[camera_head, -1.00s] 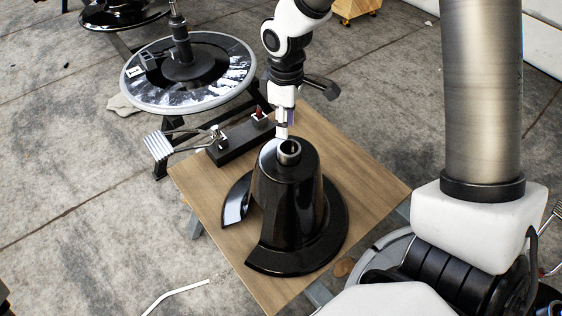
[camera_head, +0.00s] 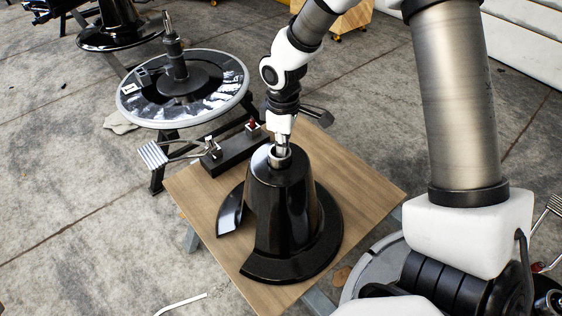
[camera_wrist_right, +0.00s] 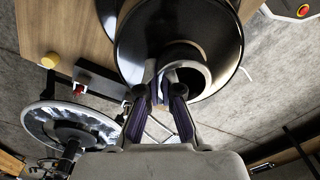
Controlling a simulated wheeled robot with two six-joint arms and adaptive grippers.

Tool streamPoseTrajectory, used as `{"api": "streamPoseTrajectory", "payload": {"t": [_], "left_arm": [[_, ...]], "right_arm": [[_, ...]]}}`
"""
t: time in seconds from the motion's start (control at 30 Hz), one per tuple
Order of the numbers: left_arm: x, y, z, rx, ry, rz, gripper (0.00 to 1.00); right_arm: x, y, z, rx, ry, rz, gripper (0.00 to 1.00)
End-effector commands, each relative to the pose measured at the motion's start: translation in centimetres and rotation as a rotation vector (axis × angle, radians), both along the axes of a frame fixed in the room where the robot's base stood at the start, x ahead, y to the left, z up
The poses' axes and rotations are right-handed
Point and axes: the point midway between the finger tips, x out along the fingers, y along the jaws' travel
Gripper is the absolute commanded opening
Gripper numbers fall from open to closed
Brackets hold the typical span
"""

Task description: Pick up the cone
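The cone (camera_head: 285,205) is a glossy black, hollow-topped cone with a wide, notched base, standing upright on a wooden board. My right gripper (camera_head: 283,150) points down at the collar around its top opening. In the right wrist view the fingertips of the gripper (camera_wrist_right: 163,72) are close together at the near left side of the collar (camera_wrist_right: 202,78), one seemingly outside it and one over the opening. Whether they press on the rim cannot be told. My left gripper is not in view.
The wooden board (camera_head: 355,180) is clear to the right of the cone. A round turntable with a centre post (camera_head: 215,103) stands further left.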

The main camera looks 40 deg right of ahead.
Motion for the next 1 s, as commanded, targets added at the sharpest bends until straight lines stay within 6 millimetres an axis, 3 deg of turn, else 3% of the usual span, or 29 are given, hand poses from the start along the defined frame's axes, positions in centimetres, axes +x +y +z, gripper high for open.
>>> {"api": "streamPoseTrajectory", "payload": {"t": [0.43, 0.9, 1.0], "left_arm": [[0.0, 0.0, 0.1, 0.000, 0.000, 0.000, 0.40], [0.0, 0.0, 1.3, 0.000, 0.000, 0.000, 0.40], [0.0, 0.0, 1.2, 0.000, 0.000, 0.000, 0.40]], "right_arm": [[0.0, 0.0, 0.3, 0.000, -0.001, 0.001, 0.00], [0.1, 0.0, 3.7, 0.000, -0.003, 0.000, 0.00], [-0.6, 0.2, 3.7, 0.000, -0.001, 0.000, 0.00]]}}
